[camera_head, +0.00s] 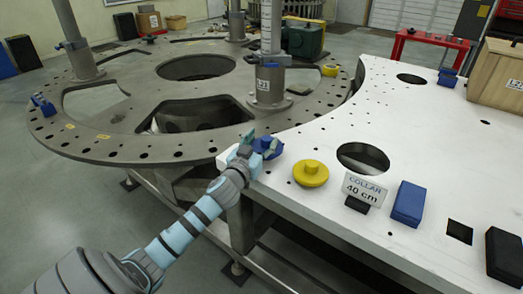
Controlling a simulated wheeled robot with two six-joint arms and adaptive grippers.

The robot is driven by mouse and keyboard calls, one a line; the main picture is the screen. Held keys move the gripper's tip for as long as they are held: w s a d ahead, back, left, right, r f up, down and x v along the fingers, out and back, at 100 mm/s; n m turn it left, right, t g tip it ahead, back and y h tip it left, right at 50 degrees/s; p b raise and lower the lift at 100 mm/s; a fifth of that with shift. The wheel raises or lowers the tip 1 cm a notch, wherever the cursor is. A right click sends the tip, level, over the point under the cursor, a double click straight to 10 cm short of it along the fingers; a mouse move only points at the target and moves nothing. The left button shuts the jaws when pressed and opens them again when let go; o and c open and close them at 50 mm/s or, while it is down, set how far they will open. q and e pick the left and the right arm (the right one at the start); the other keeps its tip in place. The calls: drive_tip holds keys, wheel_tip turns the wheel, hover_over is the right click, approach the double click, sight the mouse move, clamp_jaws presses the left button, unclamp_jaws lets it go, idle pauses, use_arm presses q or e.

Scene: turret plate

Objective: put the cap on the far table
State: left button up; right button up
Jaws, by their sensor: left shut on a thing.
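My left gripper (253,147) is at the white table's left corner, by the turret plate's rim, shut on a small blue piece (268,148). The gripper hides part of the piece, so its full shape is unclear. A yellow round cap-like piece (311,174) with a raised knob sits on the white table (400,140), right of the gripper and apart from it. A smaller yellow piece (330,70) sits on the turret plate's far right rim. A red table (430,45) stands at the back right with small items on it. My right gripper is not in view.
The turret plate (130,150) carries upright posts (269,75) and large openings. On the white table are a hole (363,158), a "COLLAR 40 cm" sign (364,190), a blue block (408,203), a black block (505,255) and a wooden crate (497,80).

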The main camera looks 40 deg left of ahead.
use_arm(q)
drive_tip(key=shift+f, duration=0.8)
drive_tip(key=o, duration=1.4)
drive_tip(key=shift+o, duration=0.2)
drive_tip(key=shift+s, duration=0.1)
drive_tip(key=v, duration=1.2)
drive_tip(key=shift+b, duration=0.45)
drive_tip(key=shift+r, duration=0.1)
